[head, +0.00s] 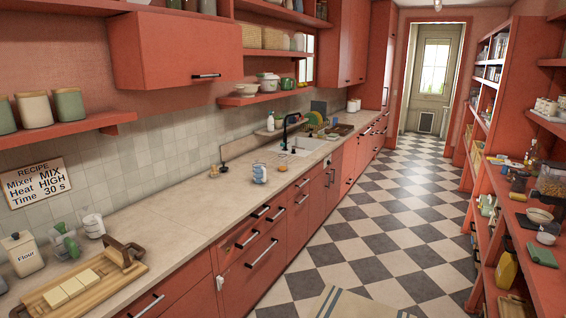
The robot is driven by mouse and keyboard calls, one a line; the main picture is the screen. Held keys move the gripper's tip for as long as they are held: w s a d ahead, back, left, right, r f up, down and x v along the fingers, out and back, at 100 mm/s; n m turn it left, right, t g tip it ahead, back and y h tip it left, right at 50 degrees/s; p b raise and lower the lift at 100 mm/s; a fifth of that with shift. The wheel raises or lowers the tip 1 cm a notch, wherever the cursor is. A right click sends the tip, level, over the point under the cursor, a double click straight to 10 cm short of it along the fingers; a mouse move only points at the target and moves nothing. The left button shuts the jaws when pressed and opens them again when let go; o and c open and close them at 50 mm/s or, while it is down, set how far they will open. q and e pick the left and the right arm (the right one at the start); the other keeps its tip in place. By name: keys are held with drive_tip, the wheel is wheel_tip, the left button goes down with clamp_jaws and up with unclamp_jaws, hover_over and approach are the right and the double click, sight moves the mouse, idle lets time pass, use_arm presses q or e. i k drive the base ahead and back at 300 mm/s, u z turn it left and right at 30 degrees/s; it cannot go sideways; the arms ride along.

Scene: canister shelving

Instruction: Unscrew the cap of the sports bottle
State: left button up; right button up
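No thing in the head view is clearly a sports bottle with a screw cap. A small dark upright bottle (531,153) stands on the right-hand shelving, too small to make out its cap. A yellow bottle-like container (506,268) stands on a lower shelf at the right. A green and clear item (65,243) stands on the counter at the left, and its kind is hard to tell. Neither of my grippers is in view.
A long counter (190,200) runs along the left, with a flour canister (22,254), a cutting board (105,278) and a blue-white mug (259,173). Red shelving (535,280) lines the right. The checkered floor (385,225) between is clear, with a striped rug (345,303) in front.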

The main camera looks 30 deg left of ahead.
sight(282, 154)
drive_tip(key=z, duration=0.1)
drive_tip(key=i, duration=3.65)
drive_tip(key=u, duration=0.45)
drive_tip(key=i, duration=1.85)
drive_tip(key=u, duration=1.75)
drive_tip(key=i, duration=1.45)
drive_tip(key=u, duration=0.75)
drive_tip(key=k, duration=0.5)
drive_tip(key=u, duration=0.05)
